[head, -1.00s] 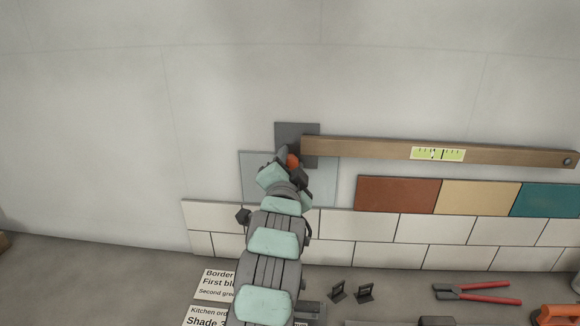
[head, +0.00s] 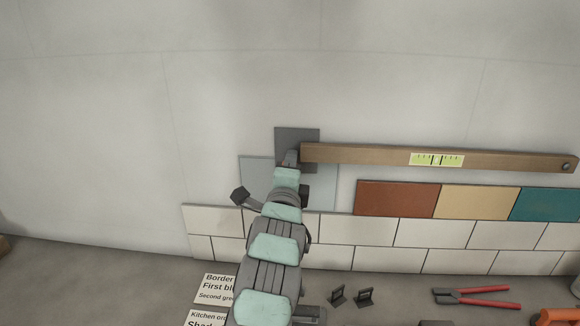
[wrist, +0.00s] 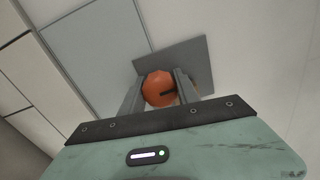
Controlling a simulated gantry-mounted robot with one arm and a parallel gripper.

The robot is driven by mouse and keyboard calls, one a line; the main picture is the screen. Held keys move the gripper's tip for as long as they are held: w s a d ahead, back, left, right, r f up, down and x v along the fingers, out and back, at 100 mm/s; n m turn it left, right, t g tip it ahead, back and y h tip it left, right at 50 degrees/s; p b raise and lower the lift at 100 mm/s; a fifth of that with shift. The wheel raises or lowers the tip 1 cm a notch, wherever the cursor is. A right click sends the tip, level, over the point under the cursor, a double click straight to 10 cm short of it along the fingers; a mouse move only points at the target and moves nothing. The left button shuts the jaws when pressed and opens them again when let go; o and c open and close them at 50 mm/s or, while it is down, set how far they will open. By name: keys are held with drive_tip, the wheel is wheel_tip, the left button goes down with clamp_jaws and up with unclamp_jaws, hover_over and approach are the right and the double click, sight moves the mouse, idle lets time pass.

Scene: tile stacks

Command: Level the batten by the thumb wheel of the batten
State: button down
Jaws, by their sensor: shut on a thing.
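The wooden batten (head: 370,156) lies along the wall at the right of the head view. Its top edge runs nearly parallel to the coloured tiles below it. Its yellow-green level vial (head: 436,160) has dark marks near its middle; the exact bubble position is too small to tell. In the head view my gripper (head: 290,160) is at the batten's left end and hides the wheel.
A dark grey plate (head: 296,134) and a pale grey panel (head: 257,180) lie behind my gripper. Brown, tan and teal tiles (head: 398,198) sit under the batten above white tiles. Red-handled pliers (head: 480,300) and small black clips (head: 364,296) lie below. The wall above is clear.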

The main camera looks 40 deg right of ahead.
drive_tip(key=shift+m, duration=0.3)
idle(0.4)
drive_tip(key=c, duration=0.9)
unclamp_jaws()
drive_tip(key=shift+a, duration=0.1)
drive_tip(key=v, duration=1)
drive_tip(key=shift+s+a+b, duration=0.25)
drive_tip(key=shift+s+b, duration=0.05)
drive_tip(key=shift+b, duration=0.05)
